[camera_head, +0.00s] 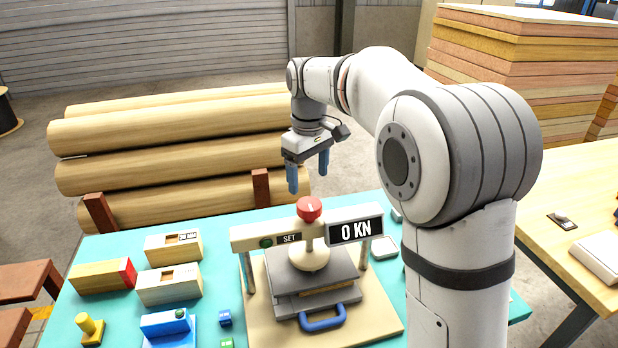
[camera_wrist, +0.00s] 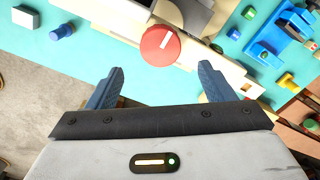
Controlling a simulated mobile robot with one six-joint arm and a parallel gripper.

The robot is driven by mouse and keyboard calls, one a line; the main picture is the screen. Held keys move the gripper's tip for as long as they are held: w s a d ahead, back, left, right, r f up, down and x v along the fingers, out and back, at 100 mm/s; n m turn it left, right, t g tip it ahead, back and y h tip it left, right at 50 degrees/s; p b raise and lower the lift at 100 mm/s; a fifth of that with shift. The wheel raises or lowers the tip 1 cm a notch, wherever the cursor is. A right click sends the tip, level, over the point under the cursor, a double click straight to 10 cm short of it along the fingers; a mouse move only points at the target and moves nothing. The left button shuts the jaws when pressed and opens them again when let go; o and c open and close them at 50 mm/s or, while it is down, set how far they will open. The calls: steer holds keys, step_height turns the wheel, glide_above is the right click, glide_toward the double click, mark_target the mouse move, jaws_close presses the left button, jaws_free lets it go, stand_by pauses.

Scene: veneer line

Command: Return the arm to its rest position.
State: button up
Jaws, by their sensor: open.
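My gripper (camera_head: 308,172) hangs from my raised arm above the back edge of the teal table, fingers pointing down. Its two blue fingers are apart with nothing between them. In the wrist view my gripper (camera_wrist: 160,90) is also open and empty. Beyond the fingertips there is the red knob (camera_wrist: 160,43) of a press. In the head view the red knob (camera_head: 309,208) tops the press (camera_head: 258,240), below and apart from my gripper. The press display reads "0 KN".
Wooden blocks (camera_head: 170,285), a blue device (camera_head: 168,330) and a yellow peg (camera_head: 91,328) stand on the teal table (camera_head: 225,220). Logs (camera_head: 180,160) lie behind it. Stacked boards (camera_head: 520,60) and a wooden table (camera_head: 560,190) are at right. Air around my gripper looks clear.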

steer(key=s+d+f+m+t, duration=0.1)
steer(key=s+d+f+m, duration=0.1)
steer(key=s+d, duration=0.3)
steer(key=s+d+f+m+t, duration=0.1)
steer(key=s+d+m, duration=0.3)
steer(key=s, duration=0.8)
steer(key=s+d+f+m+t, duration=0.1)
steer(key=s+d+f+m, duration=0.2)
steer(key=s+d, duration=0.4)
steer(key=shift+s+d+m, duration=0.25)
steer(key=shift+s+m, duration=0.05)
steer(key=shift+s, duration=0.7)
steer(key=shift+c, duration=0.5)
